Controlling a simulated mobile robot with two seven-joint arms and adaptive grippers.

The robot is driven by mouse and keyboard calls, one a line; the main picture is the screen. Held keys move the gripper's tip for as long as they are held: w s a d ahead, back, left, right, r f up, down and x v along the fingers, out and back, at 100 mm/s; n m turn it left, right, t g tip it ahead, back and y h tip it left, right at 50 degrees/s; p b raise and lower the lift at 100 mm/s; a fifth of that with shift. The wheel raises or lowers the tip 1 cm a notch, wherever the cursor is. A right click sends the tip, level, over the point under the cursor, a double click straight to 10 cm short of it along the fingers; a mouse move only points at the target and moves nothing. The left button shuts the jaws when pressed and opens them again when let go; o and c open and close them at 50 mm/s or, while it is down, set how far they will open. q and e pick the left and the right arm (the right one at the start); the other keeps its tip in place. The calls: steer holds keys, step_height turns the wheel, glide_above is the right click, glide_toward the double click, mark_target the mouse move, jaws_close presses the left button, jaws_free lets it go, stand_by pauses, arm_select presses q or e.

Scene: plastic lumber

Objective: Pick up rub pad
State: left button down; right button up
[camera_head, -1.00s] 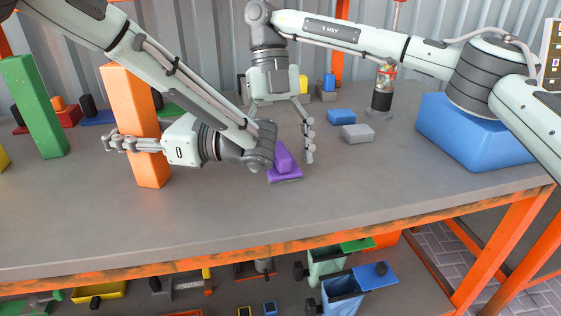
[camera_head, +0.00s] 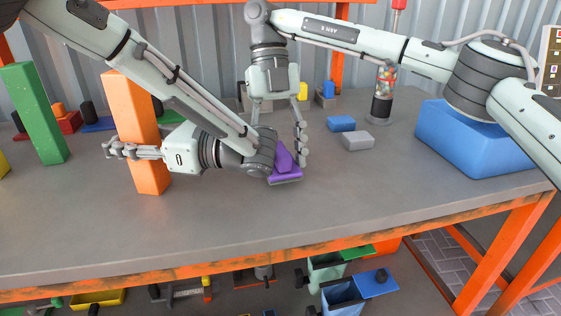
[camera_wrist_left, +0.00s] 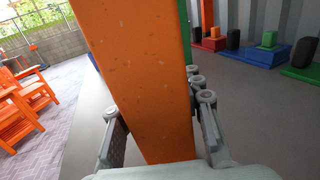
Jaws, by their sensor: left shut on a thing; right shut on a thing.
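A purple rub pad (camera_head: 285,169) with an upright handle lies on the grey table, partly hidden behind my left forearm. My right gripper (camera_head: 284,153) reaches down over it from behind. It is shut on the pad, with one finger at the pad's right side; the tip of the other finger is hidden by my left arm. My left gripper (camera_head: 130,151) is shut on an upright orange plank (camera_head: 132,98) at the left of the table. The left wrist view shows that plank (camera_wrist_left: 140,80) between the two fingers.
A green plank (camera_head: 36,115) stands upright at far left. A blue block (camera_head: 341,123) and a grey block (camera_head: 358,141) lie right of the pad. A large blue block (camera_head: 465,150) is at far right. A candy dispenser (camera_head: 383,92) stands at the back. The front middle is clear.

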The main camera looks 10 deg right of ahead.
steer(key=w, duration=0.4)
steer(key=shift+a+f, duration=0.1)
steer(key=shift+a, duration=0.05)
step_height(320, 180, up, 14)
steer(key=shift+s+f, duration=0.1)
steer(key=o, duration=0.5)
steer(key=c, duration=0.3)
